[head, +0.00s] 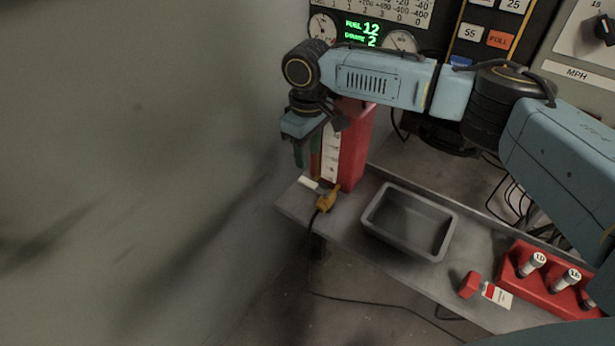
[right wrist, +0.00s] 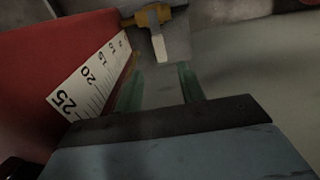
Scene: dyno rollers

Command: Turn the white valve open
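The valve has a yellow-brass body (head: 326,201) and a white lever (head: 309,184). It sits at the left end of the grey shelf, at the foot of a red column. In the right wrist view the white lever (right wrist: 159,47) points toward me from the yellow body (right wrist: 150,17). My right gripper (head: 307,161) points down above the lever, beside the red column. In the right wrist view its two green fingers (right wrist: 160,82) are apart with nothing between them, and the lever lies beyond their tips. My left gripper is not in view.
The red column (head: 354,150) with a white scale stands close beside the gripper. A grey tray (head: 447,248) and a red rack (head: 548,292) with white-capped items are on the shelf (head: 293,203). A plain wall (head: 140,170) fills the left.

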